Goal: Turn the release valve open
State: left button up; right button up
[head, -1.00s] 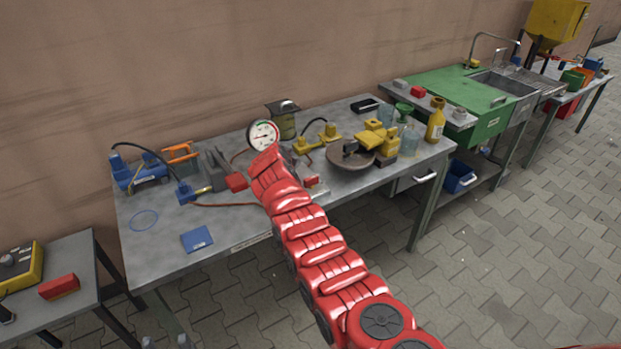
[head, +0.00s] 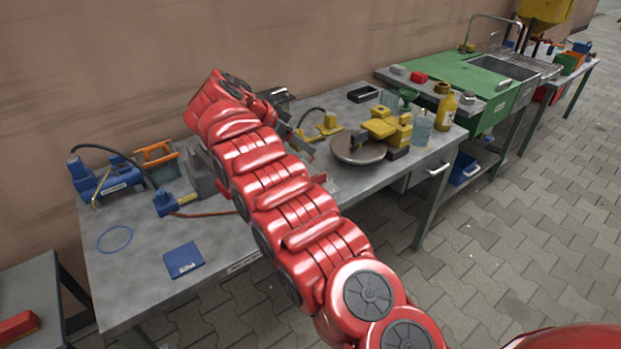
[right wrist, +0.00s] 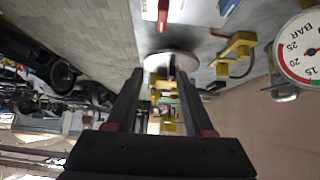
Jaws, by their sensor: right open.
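My right arm reaches over the workbench in the head view, with its gripper (head: 299,143) partly hidden behind the arm. In the right wrist view the two dark fingers of this gripper (right wrist: 160,72) are apart, with nothing held between them. A round pressure gauge (right wrist: 302,50) marked BAR shows at the right edge of that view, off to the side of the fingers. A small red handle-like piece (right wrist: 163,14) is at its top; I cannot tell whether it is the release valve. The arm hides the gauge in the head view. My left gripper is not in view.
A green sink unit (head: 440,80) stands to the right. The bench's front left is mostly clear.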

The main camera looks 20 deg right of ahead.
notch_tip(320, 180, down, 3)
jog(key=b, duration=0.3)
send_near(317, 176)
jog(key=x, duration=0.3)
jog(key=shift+a+f, duration=0.1)
jog(key=shift+f, duration=0.1)
jog(key=x, duration=0.6)
jog(key=shift+d, duration=0.4)
jog(key=shift+w+d+f, duration=0.15)
jog(key=shift+w+f, duration=0.05)
grip_shut()
